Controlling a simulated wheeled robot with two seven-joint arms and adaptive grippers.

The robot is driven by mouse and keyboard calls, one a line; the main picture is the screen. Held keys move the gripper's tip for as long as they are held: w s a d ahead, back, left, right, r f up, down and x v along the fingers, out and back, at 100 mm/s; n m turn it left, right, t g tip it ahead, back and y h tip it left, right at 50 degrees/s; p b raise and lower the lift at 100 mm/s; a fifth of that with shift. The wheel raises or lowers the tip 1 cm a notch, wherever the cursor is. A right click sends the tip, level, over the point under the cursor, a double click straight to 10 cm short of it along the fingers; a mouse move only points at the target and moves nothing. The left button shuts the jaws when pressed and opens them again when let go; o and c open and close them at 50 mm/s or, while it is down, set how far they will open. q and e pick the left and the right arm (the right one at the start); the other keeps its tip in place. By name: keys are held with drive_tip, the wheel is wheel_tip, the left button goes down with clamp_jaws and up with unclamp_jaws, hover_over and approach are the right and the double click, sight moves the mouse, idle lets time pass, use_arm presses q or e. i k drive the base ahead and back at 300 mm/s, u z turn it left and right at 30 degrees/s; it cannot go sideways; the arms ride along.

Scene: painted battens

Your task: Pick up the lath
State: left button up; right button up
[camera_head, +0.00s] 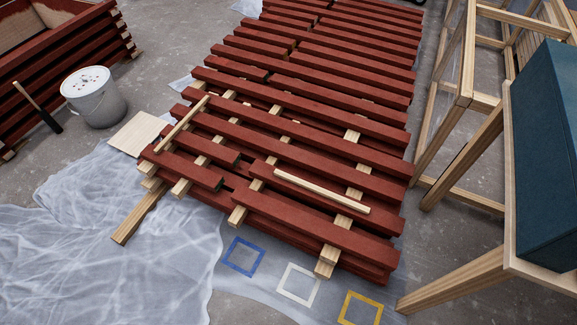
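A thin pale wooden lath (322,191) lies on top of the stack of red-painted battens (300,150), near its front and right of centre. It lies at a slight slant, its right end nearer to me. A second pale strip (181,125) lies across the red battens at the stack's left edge. I cannot tell from looks alone which of the two the task means. Neither of my grippers is in view.
A white-lidded bucket (93,96) and a pale board (138,133) stand left of the stack. Translucent sheeting (120,230) covers the floor, with blue (242,257), white (298,284) and yellow (360,309) squares in front. A wooden frame (462,130) and dark teal block (548,150) fill the right.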

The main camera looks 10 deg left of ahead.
sight(316, 189)
drive_tip(key=u, duration=2.45)
drive_tip(key=i, duration=1.7)
drive_tip(key=z, duration=3)
